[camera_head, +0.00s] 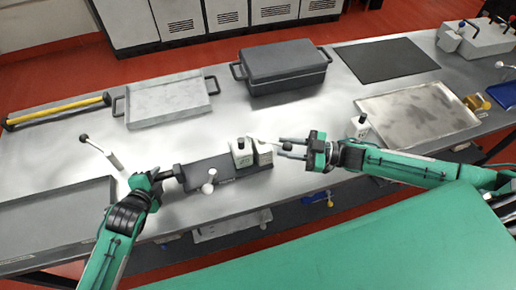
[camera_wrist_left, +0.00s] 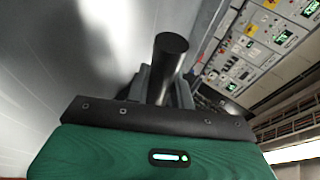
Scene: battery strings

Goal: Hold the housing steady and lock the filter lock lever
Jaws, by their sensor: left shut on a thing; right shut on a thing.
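The housing (camera_head: 222,170) is a dark grey block near the table's front edge, with white upright parts (camera_head: 241,153) at its right end and a small white knob (camera_head: 208,188) at its front. My left gripper (camera_head: 172,174) is shut on a dark round handle at the housing's left end; the dark cylinder (camera_wrist_left: 168,60) stands between the fingers in the left wrist view. A thin pale lever (camera_head: 266,142) reaches right from the white parts. My right gripper (camera_head: 287,148) is shut on its dark knob end, mostly hidden by the fingers. The lever lies nearly level.
A second lever with a black knob (camera_head: 101,149) stands at left. Behind are a grey tray (camera_head: 170,100), a dark lidded box (camera_head: 283,68), a black mat (camera_head: 386,60) and a yellow-barred tool (camera_head: 57,112). A metal tray (camera_head: 420,108) lies right, with a small white bottle (camera_head: 357,127) nearby.

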